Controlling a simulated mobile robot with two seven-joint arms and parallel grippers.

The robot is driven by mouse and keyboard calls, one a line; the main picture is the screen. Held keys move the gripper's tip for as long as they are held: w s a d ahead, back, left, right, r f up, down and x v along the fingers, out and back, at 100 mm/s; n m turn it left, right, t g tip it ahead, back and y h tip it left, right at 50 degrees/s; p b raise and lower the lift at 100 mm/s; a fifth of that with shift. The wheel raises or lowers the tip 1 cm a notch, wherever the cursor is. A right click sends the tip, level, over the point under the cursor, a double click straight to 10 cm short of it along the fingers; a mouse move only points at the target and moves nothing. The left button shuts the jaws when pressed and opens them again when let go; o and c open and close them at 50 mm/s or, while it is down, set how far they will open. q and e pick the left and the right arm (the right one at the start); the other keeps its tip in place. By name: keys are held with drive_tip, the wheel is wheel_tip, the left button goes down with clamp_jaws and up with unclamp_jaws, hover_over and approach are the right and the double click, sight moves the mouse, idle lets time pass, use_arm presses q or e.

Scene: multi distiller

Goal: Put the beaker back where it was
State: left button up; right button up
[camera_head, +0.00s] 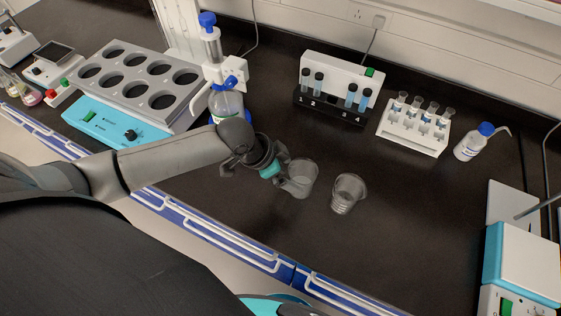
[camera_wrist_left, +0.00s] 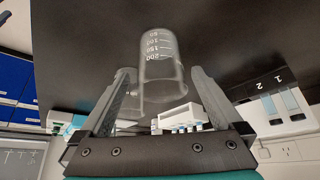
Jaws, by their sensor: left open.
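Two clear glass beakers stand upright on the dark bench in the head view. The left beaker (camera_head: 303,181) is right at my left gripper (camera_head: 287,180); the right beaker (camera_head: 347,194) stands a short way to its right. In the left wrist view, which looks upside down, a beaker with white volume marks (camera_wrist_left: 158,52) lies between the two spread fingers of my left gripper (camera_wrist_left: 163,73). I see no clear contact between fingers and glass. Another beaker (camera_wrist_left: 126,84) shows partly hidden behind it and the left finger. My right gripper is not in view.
A numbered tube rack (camera_head: 340,88), a white rack (camera_head: 413,126) and a wash bottle (camera_head: 473,142) stand behind. A multi-well heater (camera_head: 103,121) and a blue-capped dispenser bottle (camera_head: 226,104) are left. A white-and-teal device (camera_head: 522,262) is right. Bench in front of the beakers is clear.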

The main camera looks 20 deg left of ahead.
use_arm(q)
drive_tip(key=v, duration=0.5)
drive_tip(key=shift+p, duration=0.3)
